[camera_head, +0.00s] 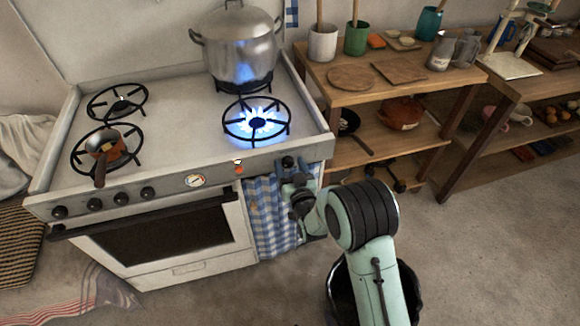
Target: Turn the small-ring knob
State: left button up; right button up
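The stove front panel has several dark round knobs, one of them at the far left (60,212) and others beside it (148,193). One more dark knob (288,162) is near the panel's right end. I cannot tell which one is the small-ring knob. The front right burner ring (257,123) has a blue flame, and flame also shows under the large pot (240,45). My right gripper (294,180) is just below the rightmost knob, close to it. Its fingers are small and partly hidden, so contact and opening are unclear. My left gripper is out of view.
A small copper pan (106,147) sits on the front left burner, its handle toward the front edge. The oven handle (140,216) sticks out below the panel. A blue checked cloth (272,218) hangs below the right end. Wooden shelves (400,90) stand at right.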

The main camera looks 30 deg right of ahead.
jog(key=c, duration=0.9)
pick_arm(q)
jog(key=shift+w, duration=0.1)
pick_arm(e)
jog(key=shift+n, duration=0.5)
jog(key=n, duration=0.2)
jog(key=shift+n, duration=0.4)
jog(key=n, duration=0.2)
jog(key=shift+a+n, duration=0.1)
jog(key=shift+n, duration=0.3)
jog(key=n, duration=0.3)
jog(key=shift+n, duration=0.3)
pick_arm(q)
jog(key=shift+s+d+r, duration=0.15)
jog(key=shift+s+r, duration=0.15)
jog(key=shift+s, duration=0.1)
pick_arm(e)
jog(key=shift+n, duration=1.8)
